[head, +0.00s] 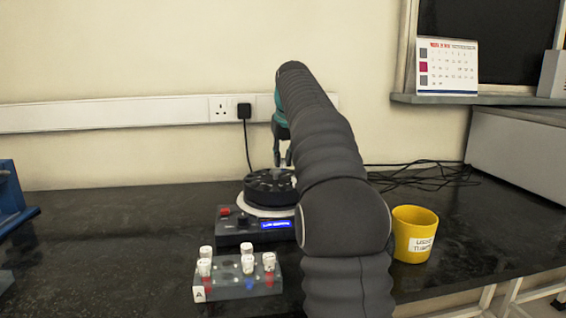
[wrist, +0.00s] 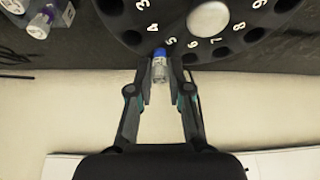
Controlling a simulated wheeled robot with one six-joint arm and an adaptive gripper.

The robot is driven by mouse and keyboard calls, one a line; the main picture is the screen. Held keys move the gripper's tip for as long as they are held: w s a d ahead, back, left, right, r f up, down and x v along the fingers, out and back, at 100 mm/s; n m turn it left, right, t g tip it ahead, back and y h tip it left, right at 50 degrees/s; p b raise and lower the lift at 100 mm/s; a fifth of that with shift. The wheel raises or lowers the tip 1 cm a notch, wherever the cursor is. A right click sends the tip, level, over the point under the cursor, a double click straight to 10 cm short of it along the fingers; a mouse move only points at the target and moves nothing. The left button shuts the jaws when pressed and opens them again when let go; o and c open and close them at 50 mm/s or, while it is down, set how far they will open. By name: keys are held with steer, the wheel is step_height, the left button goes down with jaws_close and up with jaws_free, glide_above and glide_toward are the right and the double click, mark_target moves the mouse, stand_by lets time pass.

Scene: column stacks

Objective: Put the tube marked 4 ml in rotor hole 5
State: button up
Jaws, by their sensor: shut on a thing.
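My gripper (wrist: 160,72) is shut on a small clear tube (wrist: 160,68) with a blue end towards the rotor. Its volume marking is not readable. The black rotor (wrist: 215,22) has white numbers and dark holes around its rim. The tube's blue end is at the rim just outside the number 5 (wrist: 171,41), over the place of hole 5. I cannot tell whether it has entered the hole. In the head view my gripper (head: 283,155) is above the rotor (head: 268,192), partly hidden by my arm.
A grey rack (head: 238,283) marked A holds several white-capped tubes in front of the centrifuge base (head: 236,232). A yellow cup (head: 412,235) stands to the right. Black cables (head: 430,177) lie behind it. A blue object (head: 10,200) is at the left edge.

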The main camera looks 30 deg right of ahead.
steer(key=shift+f, duration=0.35)
steer(key=o, duration=0.7)
steer(key=p+v, duration=0.1)
steer(key=v, duration=1.1)
steer(key=shift+w+r, duration=0.1)
steer(key=shift+r, duration=0.1)
